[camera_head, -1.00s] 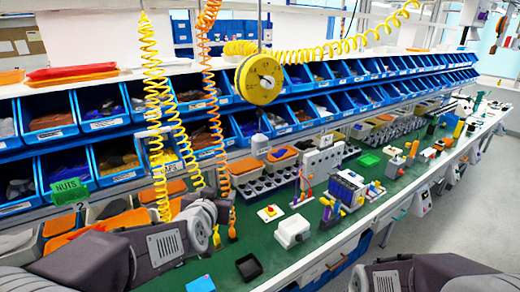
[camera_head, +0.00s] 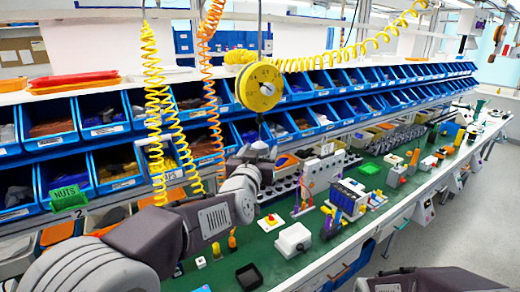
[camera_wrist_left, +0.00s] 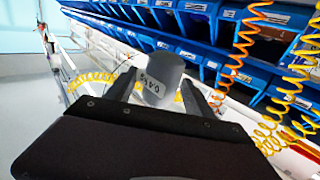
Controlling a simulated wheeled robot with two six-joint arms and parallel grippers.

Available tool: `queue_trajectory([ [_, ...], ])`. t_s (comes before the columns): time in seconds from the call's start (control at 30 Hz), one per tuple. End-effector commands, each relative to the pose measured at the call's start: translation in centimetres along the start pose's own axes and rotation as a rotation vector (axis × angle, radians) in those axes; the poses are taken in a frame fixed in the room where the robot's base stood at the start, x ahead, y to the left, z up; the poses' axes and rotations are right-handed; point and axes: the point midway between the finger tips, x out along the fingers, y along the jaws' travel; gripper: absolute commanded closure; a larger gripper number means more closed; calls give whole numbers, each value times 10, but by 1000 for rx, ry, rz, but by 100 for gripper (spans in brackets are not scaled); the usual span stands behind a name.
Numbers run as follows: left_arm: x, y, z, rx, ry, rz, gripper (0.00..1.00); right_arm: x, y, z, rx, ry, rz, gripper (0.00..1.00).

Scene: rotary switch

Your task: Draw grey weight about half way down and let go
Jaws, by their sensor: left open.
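The grey weight (camera_head: 260,145) hangs on a thin line below a yellow round dial-like reel (camera_head: 260,87) in the head view. It also shows in the left wrist view as a grey cylinder (camera_wrist_left: 160,78) with a printed label. My left gripper (camera_head: 256,153) is raised at the weight, above the bench. In the left wrist view my open left gripper (camera_wrist_left: 158,86) has one finger on each side of the weight. I cannot tell whether either finger touches it. Part of the weight is hidden by the gripper. My right gripper is out of view.
Blue bins (camera_head: 115,110) line the shelves behind. Yellow coils (camera_head: 158,120) and an orange coil (camera_head: 212,90) hang left of the weight. A white box (camera_head: 294,240) and a black tray (camera_head: 249,276) stand on the green bench mat (camera_head: 275,272) below.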

Motion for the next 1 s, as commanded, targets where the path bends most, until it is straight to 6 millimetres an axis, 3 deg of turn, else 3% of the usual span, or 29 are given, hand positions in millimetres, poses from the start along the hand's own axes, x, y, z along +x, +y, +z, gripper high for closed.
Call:
queue_trajectory([
  [0.23, 2, 0, 0, 0, 0, 0, 38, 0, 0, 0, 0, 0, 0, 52],
  [0.4, 1, 0, 0, 0, 0, 0, 85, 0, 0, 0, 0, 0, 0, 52],
  [0.47, 1, 0, 0, 0, 0, 0, 100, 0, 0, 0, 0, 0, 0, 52],
  [0.73, 1, 0, 9, 0, -1, 0, 100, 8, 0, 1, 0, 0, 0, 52],
  [1.0, 1, 0, 61, 0, -2, 0, 100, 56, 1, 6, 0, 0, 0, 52],
])
